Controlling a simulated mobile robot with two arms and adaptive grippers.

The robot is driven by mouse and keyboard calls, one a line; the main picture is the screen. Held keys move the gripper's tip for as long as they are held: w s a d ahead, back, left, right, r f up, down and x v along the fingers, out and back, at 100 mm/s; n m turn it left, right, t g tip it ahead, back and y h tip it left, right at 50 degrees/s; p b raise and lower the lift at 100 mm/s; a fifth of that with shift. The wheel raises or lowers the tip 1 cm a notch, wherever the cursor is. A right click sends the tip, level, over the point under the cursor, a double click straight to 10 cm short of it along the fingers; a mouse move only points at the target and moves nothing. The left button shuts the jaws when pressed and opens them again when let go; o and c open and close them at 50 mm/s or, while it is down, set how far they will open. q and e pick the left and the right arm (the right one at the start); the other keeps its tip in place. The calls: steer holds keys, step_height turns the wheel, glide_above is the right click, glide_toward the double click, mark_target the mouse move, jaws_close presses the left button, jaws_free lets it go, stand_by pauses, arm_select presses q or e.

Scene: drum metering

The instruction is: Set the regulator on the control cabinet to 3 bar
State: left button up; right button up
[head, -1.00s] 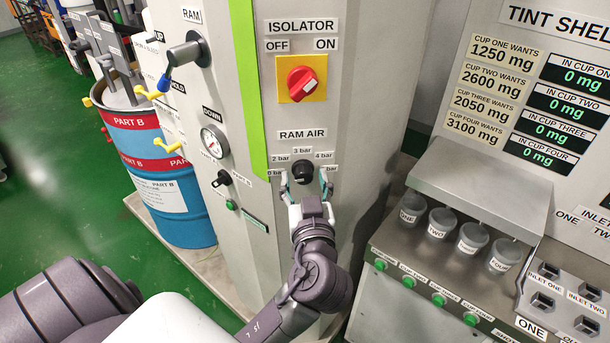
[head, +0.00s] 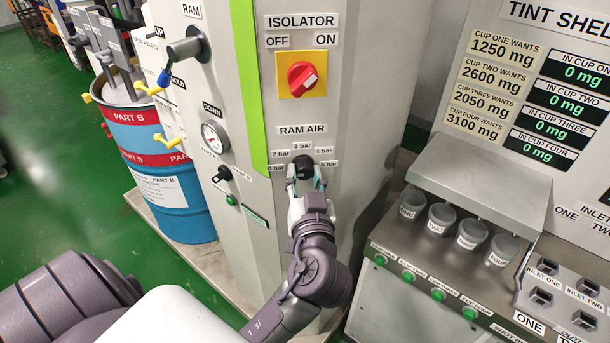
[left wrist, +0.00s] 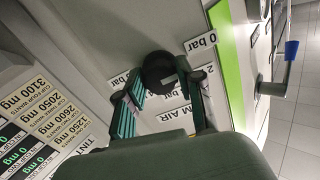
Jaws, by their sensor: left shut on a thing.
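The regulator is a round black knob (head: 303,161) under the RAM AIR label (head: 302,130) on the grey control cabinet (head: 345,90). Labels around it read 0, 2, 3, 4 and 5 bar, with 3 bar (head: 303,146) above it. My left gripper (head: 305,175) is shut on the knob from below, one finger on each side. In the left wrist view the knob (left wrist: 157,68) sits between the fingertips. A pale mark shows on its face there, but I cannot tell which setting it points to. My right gripper is not in view.
The red and yellow isolator switch (head: 301,79) is above the knob. A pressure gauge (head: 214,138) and a small black switch (head: 222,174) are to its left. The tint shelf with several cups (head: 442,219) stands to the right. A blue and red drum (head: 160,165) stands left.

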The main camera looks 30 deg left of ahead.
arm_select(q)
steer(key=m+p, duration=0.1)
steer(key=m, duration=0.2)
steer(key=shift+r+m, duration=0.15)
steer(key=shift+m, duration=0.15)
steer(key=m+p, duration=0.2)
steer(key=m, duration=0.2)
steer(key=shift+a+r+m, duration=0.1)
steer(key=shift+m, duration=0.2)
steer(key=m+p, duration=0.3)
steer(key=m, duration=0.2)
steer(key=shift+r+m, duration=0.1)
steer(key=shift+m, duration=0.2)
steer(key=m+p, duration=0.2)
steer(key=m, duration=0.1)
steer(key=shift+m, duration=0.5)
steer(key=o, duration=1.1)
steer(key=shift+o, duration=0.2)
steer(key=shift+f, duration=0.2)
